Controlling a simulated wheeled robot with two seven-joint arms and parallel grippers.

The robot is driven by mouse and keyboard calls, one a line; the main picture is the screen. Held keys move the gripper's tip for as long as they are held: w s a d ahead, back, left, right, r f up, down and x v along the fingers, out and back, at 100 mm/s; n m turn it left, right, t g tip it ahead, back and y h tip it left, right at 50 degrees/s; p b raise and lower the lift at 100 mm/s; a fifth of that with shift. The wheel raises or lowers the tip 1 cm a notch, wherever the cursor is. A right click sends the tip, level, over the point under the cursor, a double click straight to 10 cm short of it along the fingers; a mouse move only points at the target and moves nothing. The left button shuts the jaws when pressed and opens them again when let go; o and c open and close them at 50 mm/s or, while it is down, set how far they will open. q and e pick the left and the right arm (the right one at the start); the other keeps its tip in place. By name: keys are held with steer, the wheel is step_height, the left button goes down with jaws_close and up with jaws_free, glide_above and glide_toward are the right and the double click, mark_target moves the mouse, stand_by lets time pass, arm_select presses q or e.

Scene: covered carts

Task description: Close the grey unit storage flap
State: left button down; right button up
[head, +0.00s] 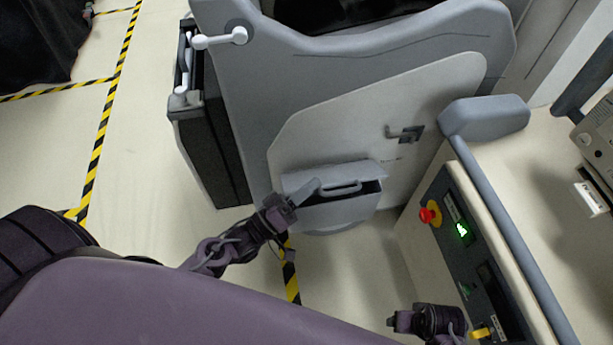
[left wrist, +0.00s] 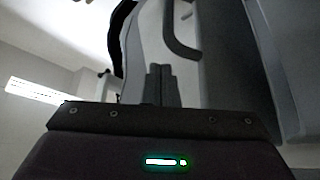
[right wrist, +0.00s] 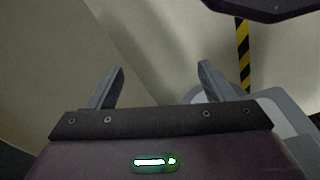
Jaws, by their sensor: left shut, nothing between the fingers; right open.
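The grey storage flap (head: 333,206) is low on the grey unit (head: 355,110). It is tilted out a little at the top, with a dark gap showing at its right end. In the left wrist view the shut fingers (left wrist: 161,84) stand below a curved grey bar, probably the handle (left wrist: 176,38). My right gripper (right wrist: 160,82) is open and empty, away from the flap.
A console with a red button (head: 429,216) and a blue-grey rail (head: 510,235) stands right of the unit, close to my right gripper. A black case (head: 212,145) is on the unit's left side. Clear floor lies at the left, with yellow-black tape (head: 105,125).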

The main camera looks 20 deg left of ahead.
arm_select(q)
steer(key=shift+s+d+f+m+h+b, duration=0.25)
steer(key=shift+f+m, duration=0.1)
steer(key=shift+f, duration=0.15)
steer(key=shift+s+d+f+m+h+b, duration=0.1)
steer(key=shift+s+f+m+h+b, duration=0.15)
steer(key=shift+f+m, duration=0.2)
steer(key=shift+s+d+f+m+h+b, duration=0.1)
steer(key=shift+s+d+f+m+b, duration=0.15)
steer(key=shift+f, duration=0.3)
arm_select(e)
step_height(320, 180, up, 6)
steer(key=shift+s+a+r, duration=0.2)
steer(key=shift+a, duration=0.1)
